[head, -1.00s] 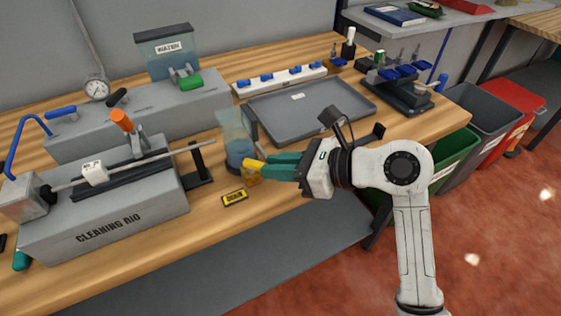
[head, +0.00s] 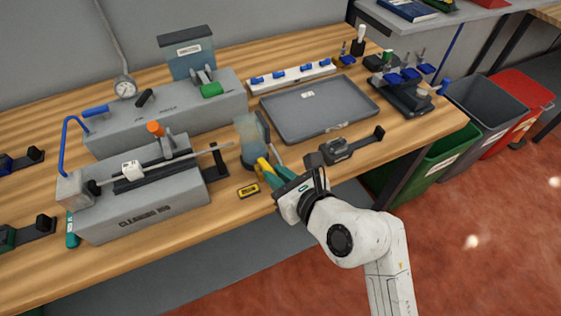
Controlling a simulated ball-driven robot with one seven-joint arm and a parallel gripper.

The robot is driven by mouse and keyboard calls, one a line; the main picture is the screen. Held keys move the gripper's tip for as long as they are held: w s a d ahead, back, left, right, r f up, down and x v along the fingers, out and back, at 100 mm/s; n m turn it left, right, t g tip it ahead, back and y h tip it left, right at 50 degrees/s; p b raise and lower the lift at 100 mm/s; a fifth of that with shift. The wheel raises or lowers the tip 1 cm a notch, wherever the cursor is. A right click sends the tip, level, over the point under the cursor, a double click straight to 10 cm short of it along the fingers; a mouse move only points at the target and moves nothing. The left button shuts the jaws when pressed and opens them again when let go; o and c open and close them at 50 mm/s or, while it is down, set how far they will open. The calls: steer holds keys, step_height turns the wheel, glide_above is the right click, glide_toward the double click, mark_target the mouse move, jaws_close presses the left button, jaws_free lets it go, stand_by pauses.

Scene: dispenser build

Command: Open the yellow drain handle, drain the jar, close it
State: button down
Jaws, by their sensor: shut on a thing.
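The jar (head: 250,135) is a cloudy, see-through vessel standing upright on the bench, right of the cleaning rig (head: 150,200). Its liquid level is hard to make out. The yellow drain handle (head: 264,166) is low at the jar's front right. My gripper (head: 269,170), with green fingers, reaches in from the lower right and is shut on the yellow handle. The fingers hide part of the handle and the jar's outlet. A small yellow-and-black label (head: 249,191) lies on the bench just left of the handle.
A grey tray (head: 315,125) lies behind the jar to the right. A rod from the rig ends close to the jar's left side. A dark bracket (head: 352,146) stands right of my gripper. Bins (head: 485,110) stand beyond the bench's right end.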

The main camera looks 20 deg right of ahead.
steer(key=shift+a+r+m+h+p, duration=0.35)
steer(key=shift+m+h+p, duration=0.4)
steer(key=shift+p, duration=2.7)
steer(key=shift+a+f+m+h+p, duration=0.2)
steer(key=shift+f+m+h+p, duration=0.35)
steer(key=shift+p, duration=1.6)
steer(key=shift+r, duration=0.2)
steer(key=c, duration=1.1)
jaws_free()
steer(key=shift+s, duration=0.1)
steer(key=b+v, duration=0.1)
steer(key=v, duration=0.9)
steer(key=shift+s+a+r, duration=0.1)
steer(key=shift+s, duration=0.2)
